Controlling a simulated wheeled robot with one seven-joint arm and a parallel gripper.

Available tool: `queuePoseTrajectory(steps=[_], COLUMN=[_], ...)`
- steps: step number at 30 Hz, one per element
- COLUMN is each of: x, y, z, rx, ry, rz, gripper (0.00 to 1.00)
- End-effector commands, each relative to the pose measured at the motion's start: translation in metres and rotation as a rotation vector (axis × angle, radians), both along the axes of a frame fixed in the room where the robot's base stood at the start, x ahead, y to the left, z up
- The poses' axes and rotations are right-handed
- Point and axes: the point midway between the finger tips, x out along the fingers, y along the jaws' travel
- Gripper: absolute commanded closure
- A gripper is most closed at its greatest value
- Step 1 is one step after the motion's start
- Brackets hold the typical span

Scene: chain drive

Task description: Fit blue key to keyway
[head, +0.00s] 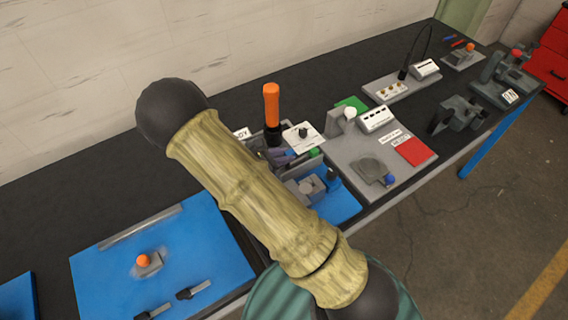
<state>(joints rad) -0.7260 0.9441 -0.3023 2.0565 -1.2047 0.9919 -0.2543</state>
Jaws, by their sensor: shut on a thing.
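My arm crosses the middle of the head view and covers part of the bench. My gripper does not show; it is out of sight behind the arm or outside the picture. I cannot make out the blue key or the keyway. A blue-based fixture (343,211) with grey blocks stands just right of my arm, partly hidden by it. A small blue knob (390,180) sits at the front of a grey plate; I cannot tell whether it belongs to the task.
A blue board (219,242) at left bears an orange-knobbed block (148,263) and two dark-handled pieces. An upright orange handle (271,105) stands behind my arm. The grey plate (352,148) has a red pad (411,151). Several fixtures stand farther right.

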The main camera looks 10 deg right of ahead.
Motion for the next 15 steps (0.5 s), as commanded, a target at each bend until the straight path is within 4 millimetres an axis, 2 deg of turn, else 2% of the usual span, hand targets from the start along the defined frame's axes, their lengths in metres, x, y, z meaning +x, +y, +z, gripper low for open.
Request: queuePoseTrajectory(steps=[3, 7, 15], x=[0.001, 0.001, 0.000], y=[0.000, -0.002, -0.003], z=[0.021, 0.038, 0.051], rx=[0.002, 0.002, 0.000], ry=[-0.004, -0.003, 0.001], rz=[-0.001, -0.004, -0.005], gripper=[1.00, 1.00, 1.00])
